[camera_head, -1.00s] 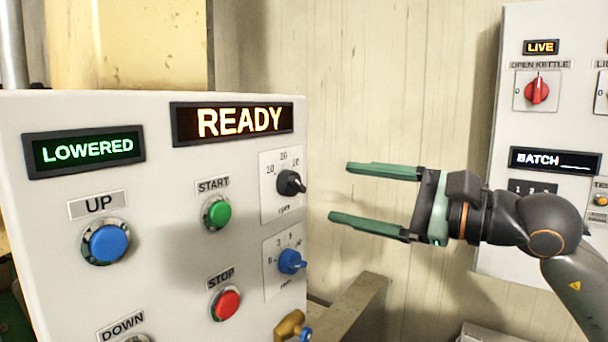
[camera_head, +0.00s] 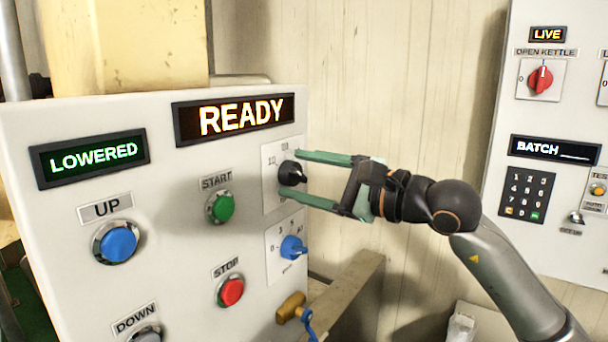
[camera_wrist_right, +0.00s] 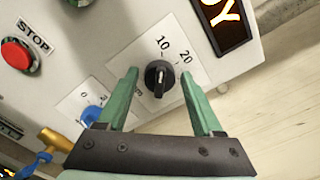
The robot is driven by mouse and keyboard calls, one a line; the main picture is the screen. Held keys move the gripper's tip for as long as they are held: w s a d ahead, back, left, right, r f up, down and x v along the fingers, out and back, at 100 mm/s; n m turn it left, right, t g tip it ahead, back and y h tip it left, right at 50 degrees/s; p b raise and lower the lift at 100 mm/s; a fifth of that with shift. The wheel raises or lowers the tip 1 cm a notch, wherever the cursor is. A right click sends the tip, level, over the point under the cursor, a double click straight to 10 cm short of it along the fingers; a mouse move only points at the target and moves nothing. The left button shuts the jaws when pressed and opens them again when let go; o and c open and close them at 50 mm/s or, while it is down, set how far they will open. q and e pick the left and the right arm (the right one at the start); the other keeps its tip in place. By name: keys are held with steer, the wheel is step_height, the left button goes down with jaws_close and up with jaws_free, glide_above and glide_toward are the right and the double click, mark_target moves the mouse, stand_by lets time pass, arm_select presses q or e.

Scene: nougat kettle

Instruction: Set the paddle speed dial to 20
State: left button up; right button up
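The paddle speed dial is a black knob (camera_head: 291,174) on a white plate, right of the green START button. In the right wrist view the black knob (camera_wrist_right: 158,78) has the marks 10 and 20 beside it; I cannot tell surely where its pointer aims. My right gripper (camera_head: 292,172) is open, its green fingers reaching in from the right. In the right wrist view the fingertips (camera_wrist_right: 158,70) lie on either side of the knob, with gaps visible. Part of the scale is hidden by the fingers. My left gripper is not in view.
A blue dial (camera_head: 292,247) sits just below, with a brass-coloured handle (camera_head: 291,307) under it. The red STOP button (camera_head: 230,291) and blue UP button (camera_head: 118,243) are further left. The display (camera_head: 235,118) reads READY. A second panel (camera_head: 503,235) stands at the right.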

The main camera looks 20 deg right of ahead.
jaws_close()
stand_by(0.3)
steer(key=shift+f+m+b, duration=0.1)
steer(key=shift+m+b, duration=0.65)
steer(key=shift+m, duration=0.25)
steer(key=shift+m+b, duration=0.4)
steer(key=shift+m, duration=0.5)
steer(key=m+b, duration=0.1)
steer(key=m, duration=0.2)
steer(key=shift+w+d+m, duration=0.1)
steer(key=shift+m, duration=1.4)
steer(key=shift+b, duration=0.3)
